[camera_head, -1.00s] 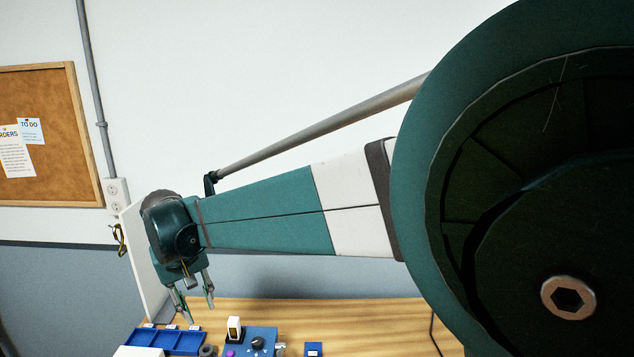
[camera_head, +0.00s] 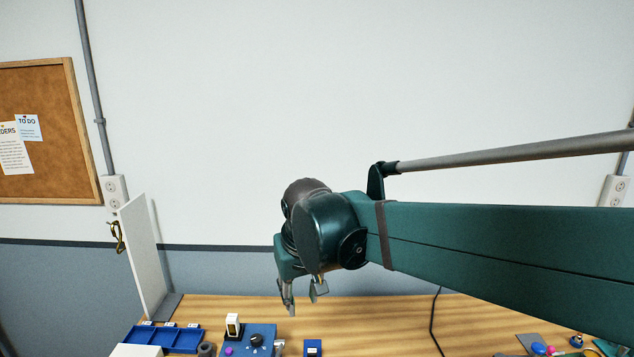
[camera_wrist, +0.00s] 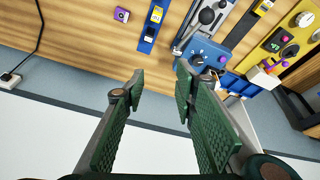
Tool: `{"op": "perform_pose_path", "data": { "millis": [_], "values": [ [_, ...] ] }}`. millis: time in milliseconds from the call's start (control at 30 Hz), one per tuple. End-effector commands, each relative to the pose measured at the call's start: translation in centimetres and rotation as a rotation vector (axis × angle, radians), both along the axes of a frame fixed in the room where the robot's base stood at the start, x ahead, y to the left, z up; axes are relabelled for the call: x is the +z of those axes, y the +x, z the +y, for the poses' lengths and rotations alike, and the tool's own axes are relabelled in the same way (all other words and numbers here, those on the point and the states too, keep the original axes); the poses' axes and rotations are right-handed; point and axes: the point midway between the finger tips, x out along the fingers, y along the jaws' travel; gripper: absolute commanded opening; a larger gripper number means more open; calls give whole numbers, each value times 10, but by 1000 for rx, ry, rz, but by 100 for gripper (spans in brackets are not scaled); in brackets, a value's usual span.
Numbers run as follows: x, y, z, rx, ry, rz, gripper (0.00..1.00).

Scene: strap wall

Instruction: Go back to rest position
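My gripper (camera_head: 303,293) hangs above the back part of the wooden table, fingers pointing down, with nothing near its fingertips. In the wrist view its two green-padded fingers (camera_wrist: 160,82) stand apart with an empty gap between them. A strap (camera_head: 118,237) hangs on the upright white panel (camera_head: 145,258) at the left, well apart from my gripper.
On the table (camera_head: 380,325) are a blue compartment tray (camera_head: 165,338), a blue box with a knob (camera_head: 255,341), a small blue block (camera_head: 313,348) and, at right, coloured small items (camera_head: 540,348). A black cable (camera_head: 433,325) runs across the table. The wall (camera_head: 250,110) stands behind.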

Motion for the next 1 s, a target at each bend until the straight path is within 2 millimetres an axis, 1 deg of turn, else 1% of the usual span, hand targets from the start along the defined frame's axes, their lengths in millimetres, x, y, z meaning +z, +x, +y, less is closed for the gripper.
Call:
{"op": "perform_pose_path", "data": {
  "millis": [33, 400, 700, 1000],
  "values": [
    [-1, -6, -15, -14, 6, -7, 29],
    [-6, -44, -95, -100, 42, -71, 29],
    [-19, -81, -152, -170, 67, -125, 29],
    [-40, -121, -200, -242, 85, -183, 29]
  ]
}}
